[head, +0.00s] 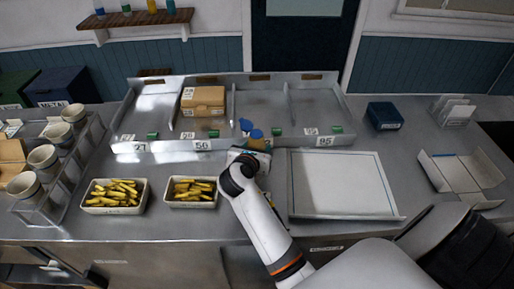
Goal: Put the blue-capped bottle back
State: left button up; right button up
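Only one of my arms shows, entering from the lower right, so I take it as my right one. Its gripper (252,150) is at the front edge of the divided metal tray, mostly hidden behind its own wrist. Just beyond it are a round blue cap-like piece (257,133) above a tan part (258,144), and a second blue piece (246,125) beside it. I cannot tell whether the gripper touches or holds them. A wall shelf (140,18) at the top left carries several small coloured bottles, cut off by the picture edge. My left gripper is out of view.
The divided metal tray (335,96) holds a cardboard box (203,100). Two bins of yellow fries (115,195) (190,190) stand left of my arm, with a cup rack (75,175) farther left. A white-surfaced tray (345,185) and a blue box (385,116) are right.

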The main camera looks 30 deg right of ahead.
jog(key=o, duration=1)
jog(key=shift+f, duration=0.1)
jog(key=o, duration=0.3)
jog(key=p+v, duration=0.9)
jog(key=v, duration=0.3)
